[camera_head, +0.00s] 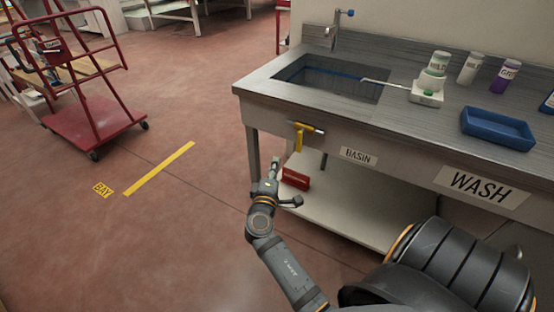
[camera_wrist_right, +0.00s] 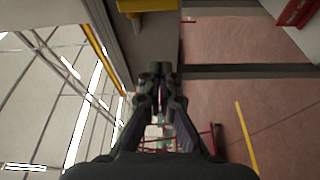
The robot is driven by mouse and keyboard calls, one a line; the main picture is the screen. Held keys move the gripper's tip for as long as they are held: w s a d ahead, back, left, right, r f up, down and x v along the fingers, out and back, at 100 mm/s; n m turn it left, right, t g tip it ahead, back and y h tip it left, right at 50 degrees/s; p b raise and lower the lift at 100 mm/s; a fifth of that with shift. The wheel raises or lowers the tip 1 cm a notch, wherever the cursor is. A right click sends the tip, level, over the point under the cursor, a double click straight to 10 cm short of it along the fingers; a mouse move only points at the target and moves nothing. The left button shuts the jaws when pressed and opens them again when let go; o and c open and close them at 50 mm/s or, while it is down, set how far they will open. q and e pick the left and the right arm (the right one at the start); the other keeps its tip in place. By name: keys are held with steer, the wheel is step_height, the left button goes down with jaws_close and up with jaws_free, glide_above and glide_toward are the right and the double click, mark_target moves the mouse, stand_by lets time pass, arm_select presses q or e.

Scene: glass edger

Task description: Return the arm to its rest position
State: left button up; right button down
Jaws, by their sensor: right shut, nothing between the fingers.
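My right gripper (camera_head: 276,164) is held out in front of the wash bench (camera_head: 245,95), beside its near left leg and below the worktop. It looks shut and empty, its fingers pointing away from me. In the right wrist view the fingers of the same gripper (camera_wrist_right: 159,72) are together with nothing between them. My right forearm rises to it from the bottom of the head view. My left gripper is not in view.
A yellow handle (camera_head: 300,135) sticks out from the bench front, just above the gripper. A red box (camera_head: 295,179) lies on the lower shelf (camera_head: 335,212). A blue tray (camera_head: 497,130) and several bottles stand on top. Open floor lies left, before a red cart (camera_head: 85,118).

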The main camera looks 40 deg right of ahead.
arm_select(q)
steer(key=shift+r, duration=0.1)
arm_select(e)
steer(key=shift+s, duration=0.15)
steer(key=s+a+f+g+y, duration=0.1)
steer(key=s+f+g+y, duration=0.1)
steer(key=f, duration=0.8)
steer(key=s+a+f+m+g+y, duration=0.1)
steer(key=s+f+y, duration=0.2)
steer(key=f, duration=0.6)
steer(key=s+a+f+g+y, duration=0.2)
steer(key=f, duration=0.8)
steer(key=s+a+f+m+g+y, duration=0.2)
steer(key=s+f+m+g+y, duration=0.15)
steer(key=s+f, duration=0.9)
steer(key=s+a+f+m+g+y, duration=0.1)
steer(key=s+f+m+g+y, duration=0.15)
steer(key=s+f, duration=0.6)
arm_select(q)
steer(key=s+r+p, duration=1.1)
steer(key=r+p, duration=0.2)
steer(key=p, duration=0.6)
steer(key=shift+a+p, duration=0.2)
steer(key=shift+p, duration=0.1)
arm_select(e)
steer(key=s+r, duration=1.2)
steer(key=r, duration=0.2)
steer(key=shift+s+a+r, duration=0.15)
steer(key=shift+s+r, duration=0.15)
steer(key=shift+r, duration=0.05)
